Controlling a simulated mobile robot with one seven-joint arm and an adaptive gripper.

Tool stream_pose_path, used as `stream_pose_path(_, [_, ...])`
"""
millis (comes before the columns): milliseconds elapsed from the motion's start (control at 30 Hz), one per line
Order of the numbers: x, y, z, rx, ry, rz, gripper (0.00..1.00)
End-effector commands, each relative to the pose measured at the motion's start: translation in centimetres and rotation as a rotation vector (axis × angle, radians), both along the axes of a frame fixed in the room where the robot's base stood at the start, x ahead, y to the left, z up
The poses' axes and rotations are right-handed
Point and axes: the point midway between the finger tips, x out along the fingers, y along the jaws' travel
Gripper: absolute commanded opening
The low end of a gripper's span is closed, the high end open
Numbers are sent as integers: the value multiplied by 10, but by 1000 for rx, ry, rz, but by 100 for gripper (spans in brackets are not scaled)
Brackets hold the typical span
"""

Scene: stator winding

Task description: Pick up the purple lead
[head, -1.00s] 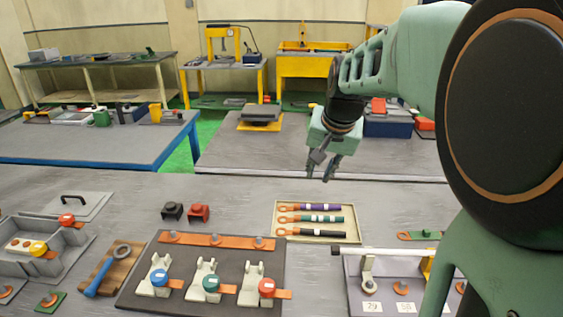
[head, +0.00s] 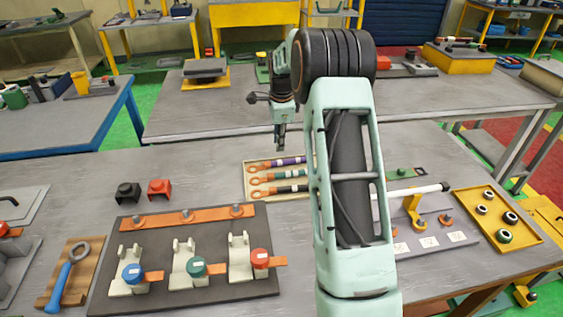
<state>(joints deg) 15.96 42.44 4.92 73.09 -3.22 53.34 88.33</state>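The purple lead (head: 287,161) lies in a shallow cream tray (head: 250,194), at the back of a row of three leads. It has an orange ring lug at its left end and pale bands. A green lead (head: 284,175) and a black lead (head: 287,189) lie in front of it. My forearm hides the right part of the tray and the right ends of the leads. My gripper (head: 280,147) points down, just above and behind the purple lead in the picture. Nothing shows in it, and its fingers are too small and edge-on to judge their opening.
A dark board (head: 125,287) with an orange busbar and three clamps with blue, green and red caps stands at front left. Black (head: 128,193) and red (head: 159,189) blocks sit left of the tray. A yellow tray (head: 473,195) of rings lies right. Bare table lies behind the blocks.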

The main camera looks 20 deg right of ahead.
Motion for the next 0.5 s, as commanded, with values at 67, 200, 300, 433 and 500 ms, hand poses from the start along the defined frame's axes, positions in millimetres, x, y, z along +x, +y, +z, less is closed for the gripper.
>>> stream_pose_path(67, [1, 0, -15, 1, 5, 1, 19])
stream_pose_path(200, [5, -1, -33, 0, 2, 2, 19])
stream_pose_path(300, [7, -1, -39, 0, 2, 3, 19])
stream_pose_path(433, [8, -2, -51, 0, 3, 4, 19])
stream_pose_path(500, [9, -4, -61, 1, 5, 3, 19])
